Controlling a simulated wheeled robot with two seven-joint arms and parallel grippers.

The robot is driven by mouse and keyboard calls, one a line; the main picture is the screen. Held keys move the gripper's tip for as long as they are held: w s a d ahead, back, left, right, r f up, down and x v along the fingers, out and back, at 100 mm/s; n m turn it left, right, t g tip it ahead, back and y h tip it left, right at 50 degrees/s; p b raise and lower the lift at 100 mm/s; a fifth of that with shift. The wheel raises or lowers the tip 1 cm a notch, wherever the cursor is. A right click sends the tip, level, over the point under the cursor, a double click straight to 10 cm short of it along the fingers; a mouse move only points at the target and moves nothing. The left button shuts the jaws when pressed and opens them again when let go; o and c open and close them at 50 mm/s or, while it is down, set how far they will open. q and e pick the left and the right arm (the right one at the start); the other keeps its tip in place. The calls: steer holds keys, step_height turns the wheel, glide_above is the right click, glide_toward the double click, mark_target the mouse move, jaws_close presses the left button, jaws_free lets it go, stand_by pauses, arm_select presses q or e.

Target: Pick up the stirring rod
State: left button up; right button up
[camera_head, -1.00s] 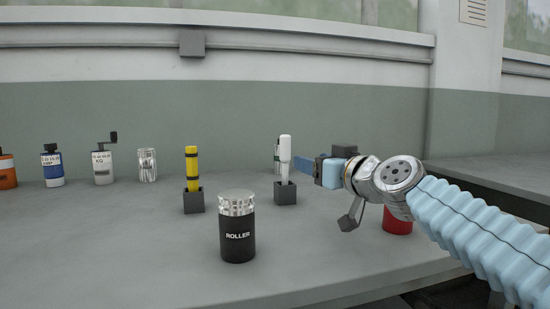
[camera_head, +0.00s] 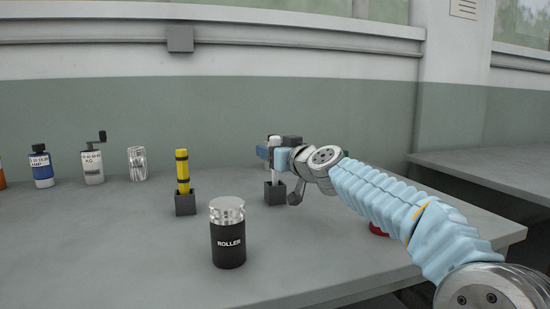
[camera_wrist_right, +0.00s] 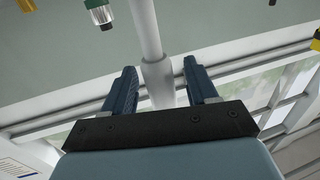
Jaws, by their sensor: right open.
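The stirring rod (camera_head: 274,175) looks white and stands upright in a small dark block (camera_head: 275,195) on the grey bench. My right gripper (camera_head: 268,153) is at the rod's upper part and hides some of it. In the right wrist view, the white rod (camera_wrist_right: 147,30) with its thicker part (camera_wrist_right: 158,78) stands between the two open blue fingers of the right gripper (camera_wrist_right: 162,78). My left gripper is not in view.
A black roller jar (camera_head: 228,240) stands at the front. A yellow tube (camera_head: 182,170) sits in another dark block (camera_head: 185,205). A clear jar (camera_head: 137,163), a grinder (camera_head: 92,165) and a blue bottle (camera_head: 41,168) stand at the left. A red object (camera_head: 378,230) is partly behind my right arm.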

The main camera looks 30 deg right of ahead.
steer(key=c, duration=1)
step_height(320, 180, up, 9)
steer(key=p, duration=0.7)
steer(key=shift+r, duration=0.15)
steer(key=shift+c, duration=0.2)
steer(key=shift+r+p, duration=0.4)
steer(key=shift+p, duration=0.05)
